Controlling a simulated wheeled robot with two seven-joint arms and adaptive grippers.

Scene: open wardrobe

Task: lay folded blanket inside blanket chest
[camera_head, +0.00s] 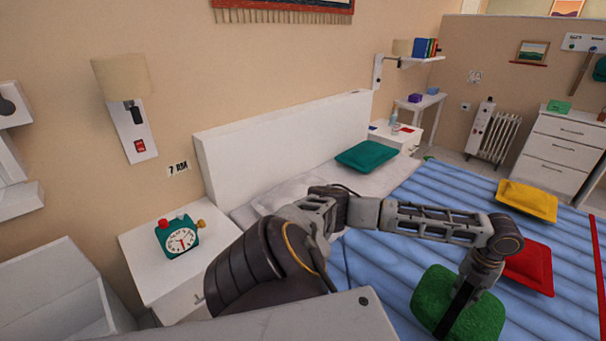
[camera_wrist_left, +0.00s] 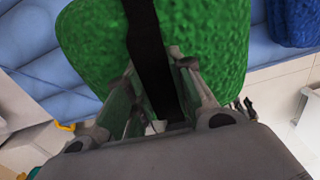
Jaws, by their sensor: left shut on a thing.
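A plump green textured bundle, which I take as the folded blanket (camera_head: 430,294), is at the lower right of the head view, over the blue bed. A black strap (camera_wrist_left: 148,45) runs across it and down between the fingers of my left gripper (camera_head: 462,305). In the wrist view the green blanket (camera_wrist_left: 90,45) fills the top middle, and my left gripper (camera_wrist_left: 160,95) is shut on its strap. I cannot tell whether the blanket touches the bed. I cannot make out the blanket chest for sure. My right gripper is not in view.
The bed (camera_head: 385,250) carries a red cushion (camera_head: 533,268), a yellow cushion (camera_head: 527,200) and a teal cushion (camera_head: 366,156). A white nightstand (camera_head: 145,262) with a teal clock (camera_head: 178,236) stands left of my arm. A white drawer unit (camera_head: 560,148) stands at the far right.

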